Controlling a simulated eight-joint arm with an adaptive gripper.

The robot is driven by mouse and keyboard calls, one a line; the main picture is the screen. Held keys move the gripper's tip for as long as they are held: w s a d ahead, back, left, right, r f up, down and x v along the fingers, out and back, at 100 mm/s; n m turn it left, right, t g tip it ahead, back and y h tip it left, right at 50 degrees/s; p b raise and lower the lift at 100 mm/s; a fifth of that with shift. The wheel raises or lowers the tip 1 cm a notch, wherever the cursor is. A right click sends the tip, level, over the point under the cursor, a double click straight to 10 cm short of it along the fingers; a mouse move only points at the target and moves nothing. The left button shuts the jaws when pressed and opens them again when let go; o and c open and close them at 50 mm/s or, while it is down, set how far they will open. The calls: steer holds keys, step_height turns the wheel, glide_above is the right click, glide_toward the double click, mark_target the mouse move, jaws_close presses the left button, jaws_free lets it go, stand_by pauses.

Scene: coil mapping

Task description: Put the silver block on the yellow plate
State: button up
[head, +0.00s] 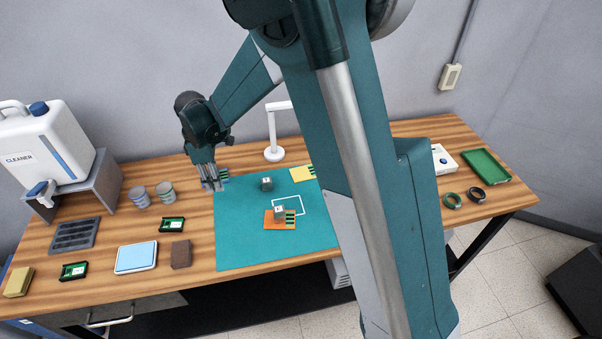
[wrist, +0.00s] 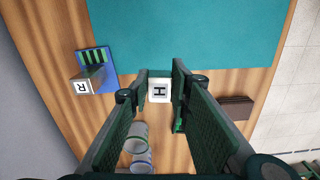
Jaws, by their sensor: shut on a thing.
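My gripper (head: 212,186) is at the left edge of the teal mat, pointing down. In the wrist view my gripper (wrist: 160,92) is shut on a block marked H (wrist: 159,90). Only its white lettered face shows clearly, so I cannot confirm its side colour or its height above the table. The yellow plate (head: 298,174) lies at the back of the mat, to the right of my gripper, close beside my arm link in the picture. A grey block (head: 266,184) stands on the mat between them.
An orange plate (head: 271,223) bears another block (head: 279,213). A blue plate (wrist: 107,74) beside my gripper bears a block marked R (wrist: 82,87). Two cups (head: 139,196) stand to the left. A white lamp (head: 273,152) stands behind. The mat's front left (head: 240,246) is clear.

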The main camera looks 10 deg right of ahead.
steer(key=w+d+p, duration=0.1)
steer(key=w+d, duration=0.2)
steer(key=d, duration=0.6)
steer(key=w+d, duration=0.3)
steer(key=d, duration=0.6)
steer(key=n, duration=0.1)
glide_above(307, 172)
steer(key=shift+r+p, duration=0.45)
steer(key=shift+f, duration=3.15)
steer(key=shift+f, duration=1.85)
steer(key=shift+f, duration=0.2)
